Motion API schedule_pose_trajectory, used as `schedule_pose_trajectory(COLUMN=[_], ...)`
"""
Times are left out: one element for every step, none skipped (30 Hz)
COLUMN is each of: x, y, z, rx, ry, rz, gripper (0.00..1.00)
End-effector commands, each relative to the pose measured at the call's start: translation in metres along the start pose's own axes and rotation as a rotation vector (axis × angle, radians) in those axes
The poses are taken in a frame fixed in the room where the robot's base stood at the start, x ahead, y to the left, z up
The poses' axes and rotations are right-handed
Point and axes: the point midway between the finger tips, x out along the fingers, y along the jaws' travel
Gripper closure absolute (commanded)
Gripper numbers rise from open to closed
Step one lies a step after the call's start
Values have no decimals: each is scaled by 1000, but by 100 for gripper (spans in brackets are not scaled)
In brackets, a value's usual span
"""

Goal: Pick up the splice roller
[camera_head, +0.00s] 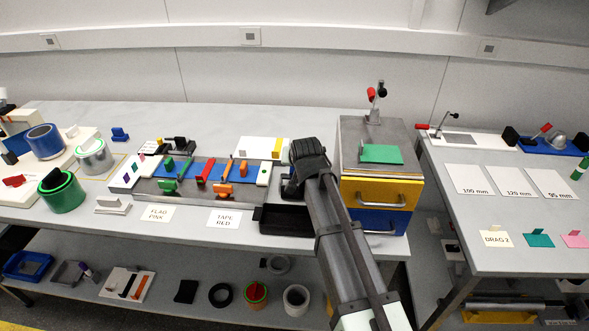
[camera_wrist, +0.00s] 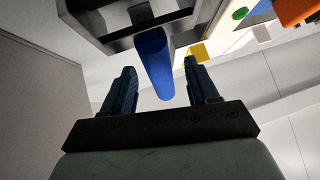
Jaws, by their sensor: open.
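In the wrist view a blue cylinder (camera_wrist: 154,66), probably the handle of the splice roller, sticks out of a dark frame or holder (camera_wrist: 120,22). My gripper (camera_wrist: 160,70) is open, with one finger on each side of the cylinder and visible gaps between. In the head view my gripper (camera_head: 308,160) is over the right end of the bench, beside the drawer unit. It hides most of a black holder (camera_head: 289,188) there. The roller itself cannot be made out in the head view, and its far end is hidden in the wrist view.
A drawer unit (camera_head: 381,190) with yellow and blue drawers stands close right of my gripper. A blue board (camera_head: 190,166) with red, green and orange tools lies left. A black tray (camera_head: 285,220) sits at the bench's front edge. Bare bench (camera_head: 200,118) lies behind.

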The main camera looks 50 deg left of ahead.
Motion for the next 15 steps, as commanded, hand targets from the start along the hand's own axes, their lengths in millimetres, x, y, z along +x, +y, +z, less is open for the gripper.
schedule_pose_trajectory(x=[8,12,17,21,26,31,34,36,38,39,40,40,39,39,39], y=[0,0,0,0,0,0,0,0,0,0,0,0,0,0,0], z=[1,2,3,4,3,3,3,4,4,4,4,4,4,4,4], rx=[0,0,0,0,0,0,0,0,0,0,0,0,0,0,0], ry=[-2,-2,-1,-1,-1,-1,-1,-1,0,1,1,1,2,2,1], rz=[1,1,0,0,0,0,0,-1,-1,-1,-2,-2,-2,-2,-2], gripper=[41,41,41,41,41,41,41,41,41,41,41,41,41,41,41])
